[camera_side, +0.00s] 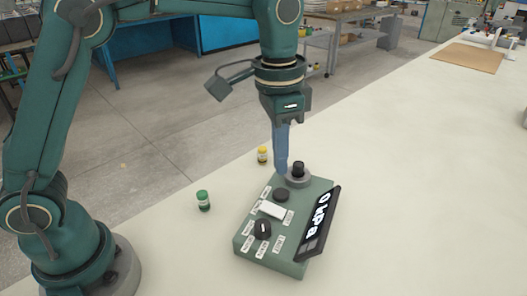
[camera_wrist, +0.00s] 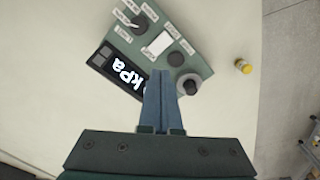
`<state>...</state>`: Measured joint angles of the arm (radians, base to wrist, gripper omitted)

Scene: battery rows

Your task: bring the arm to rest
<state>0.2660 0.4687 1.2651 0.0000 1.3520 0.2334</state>
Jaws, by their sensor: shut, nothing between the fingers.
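My gripper (camera_side: 282,172) is shut and empty, its blue fingers pointing down at the far end of a green instrument box on the table. In the wrist view the closed fingertips (camera_wrist: 161,75) overlap the edge of the box. The green box (camera_side: 244,243) carries a dark display (camera_side: 320,228) reading "0 kPa", dark knobs, a white rectangle and small labels. A black knob on a grey base (camera_side: 298,172) stands just right of the fingers. I cannot tell whether the fingertips touch the box.
A green-capped small jar (camera_side: 203,201) stands left of the box, and a yellow-capped one (camera_side: 262,155) stands behind it, near the table's edge. The pale table (camera_side: 430,170) is clear to the right. A brown board (camera_side: 467,57) lies far off at the back right.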

